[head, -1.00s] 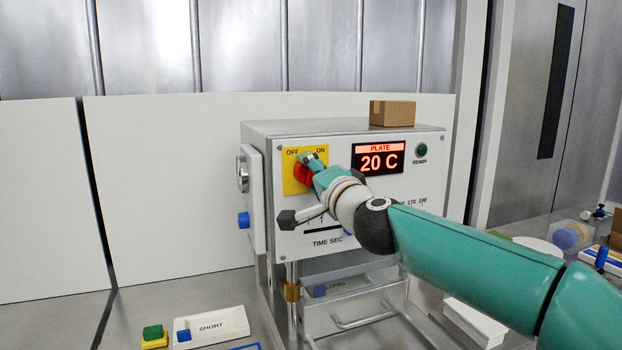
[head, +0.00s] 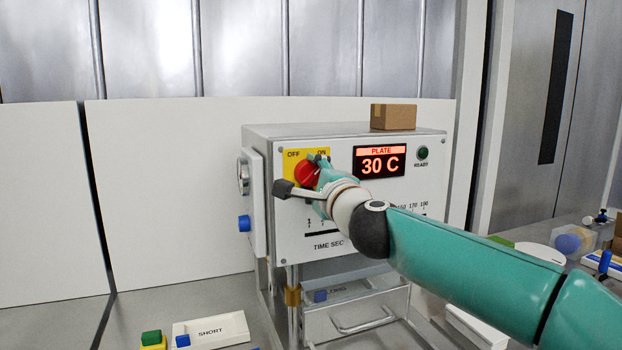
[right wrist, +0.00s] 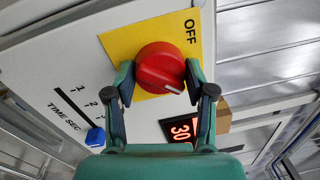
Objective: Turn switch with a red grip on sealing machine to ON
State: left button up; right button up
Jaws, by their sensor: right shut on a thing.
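The sealing machine (head: 430,145) stands against the white panel. Its switch has a red grip (head: 305,175) on a yellow plate (head: 291,160) marked OFF at left and ON at right. My right gripper (head: 316,168) is at the switch, partly covering the grip and plate. In the right wrist view, its fingers (right wrist: 158,85) are shut on the red grip (right wrist: 160,62), one on each side. The grip's white mark points away from the OFF label, toward the ON side. The ON label is hidden there by a finger. The display (head: 380,162) reads PLATE 30 C. My left gripper is not in view.
A small cardboard box (head: 393,117) sits on top of the machine. A dark READY lamp (head: 422,153) is right of the display. A SHORT block (head: 211,329) lies at the front left. A metal drawer (head: 350,316) is below the machine's panel.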

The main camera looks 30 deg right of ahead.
jog(key=shift+f, duration=0.4)
jog(key=o, duration=1.2)
jog(key=shift+d+r, duration=0.1)
jog(key=shift+r, duration=0.15)
jog(key=shift+s, duration=0.2)
jog(key=v, duration=1.1)
jog(key=shift+s, duration=0.3)
